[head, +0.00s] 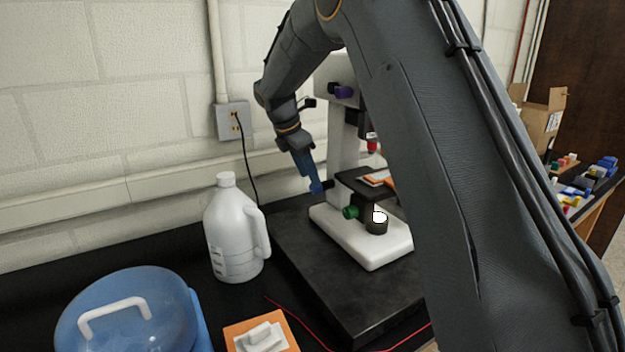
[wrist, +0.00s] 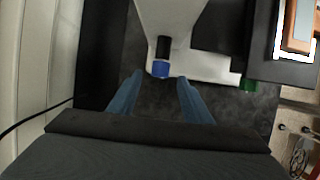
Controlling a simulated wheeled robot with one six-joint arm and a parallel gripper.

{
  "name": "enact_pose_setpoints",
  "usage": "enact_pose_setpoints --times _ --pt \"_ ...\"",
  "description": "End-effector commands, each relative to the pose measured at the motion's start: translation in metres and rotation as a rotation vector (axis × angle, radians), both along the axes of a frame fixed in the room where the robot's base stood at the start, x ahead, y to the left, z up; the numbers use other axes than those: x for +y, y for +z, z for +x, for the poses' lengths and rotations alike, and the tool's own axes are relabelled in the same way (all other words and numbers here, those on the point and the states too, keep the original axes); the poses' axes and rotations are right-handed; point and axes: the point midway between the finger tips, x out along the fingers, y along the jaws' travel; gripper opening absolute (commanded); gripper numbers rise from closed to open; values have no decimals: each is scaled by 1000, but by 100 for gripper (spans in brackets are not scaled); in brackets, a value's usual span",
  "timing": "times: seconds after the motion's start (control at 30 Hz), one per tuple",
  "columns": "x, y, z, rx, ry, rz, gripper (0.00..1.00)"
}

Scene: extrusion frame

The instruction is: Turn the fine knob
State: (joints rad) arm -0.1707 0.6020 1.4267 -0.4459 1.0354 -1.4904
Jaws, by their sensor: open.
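A white microscope (head: 342,150) stands on a black slab. It has a blue knob (head: 317,187) on a dark stem low on its column, a green knob (head: 350,212) lower near the base, and a purple knob (head: 344,92) high up. No label shows which one is the fine knob. My gripper (head: 308,180) is beside the blue knob. In the wrist view my gripper (wrist: 160,80) is open, its two blue fingers apart and empty. The blue knob (wrist: 161,69) lies between and just beyond the fingertips. The green knob (wrist: 248,85) is off to the right.
The microscope's dark stage (head: 355,182) projects to the right. A white jug (head: 232,235) and a blue lidded container (head: 140,310) stand to the left. An orange block with a white piece (head: 262,335) and a red wire (head: 300,315) lie in front. The wall is close behind.

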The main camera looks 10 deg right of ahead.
Motion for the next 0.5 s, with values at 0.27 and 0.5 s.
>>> enact_pose_setpoints --times 0.27,0.5 --pt "-14 -32 5 1 -4 1 45" --pt "-16 -39 7 -1 -4 2 45"
